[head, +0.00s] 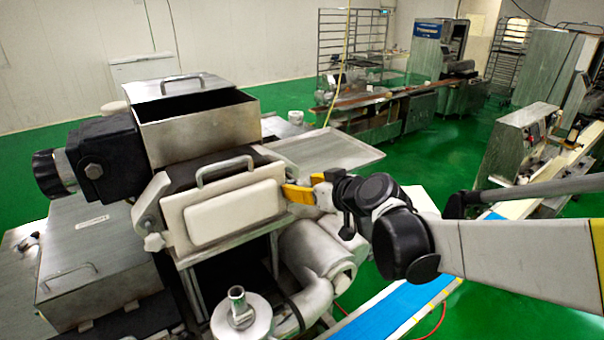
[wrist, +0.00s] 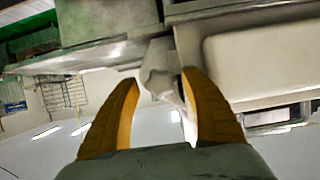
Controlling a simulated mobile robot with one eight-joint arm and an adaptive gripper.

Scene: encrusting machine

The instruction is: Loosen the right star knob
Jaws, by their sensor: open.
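The right star knob (wrist: 157,84) is pale grey and lobed in the wrist view, at the end of a light grey arm beside the machine's front plate. My gripper (wrist: 160,78) is open, its two yellow fingers on either side of the knob. A gap shows on the left; the right finger is very close, and I cannot tell whether it touches. In the head view my gripper (head: 300,190) is at the right edge of the white front plate (head: 233,213). There its fingers largely cover the right knob. The left star knob (head: 154,242) shows at the plate's lower left.
A metal hopper (head: 200,127) stands above the plate, and a handle (head: 225,168) sits on the plate's top. A flat metal tray (head: 322,150) juts out behind my gripper. A grey cylinder (head: 318,255) and a blue conveyor belt (head: 397,310) lie below. Green floor is open farther back.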

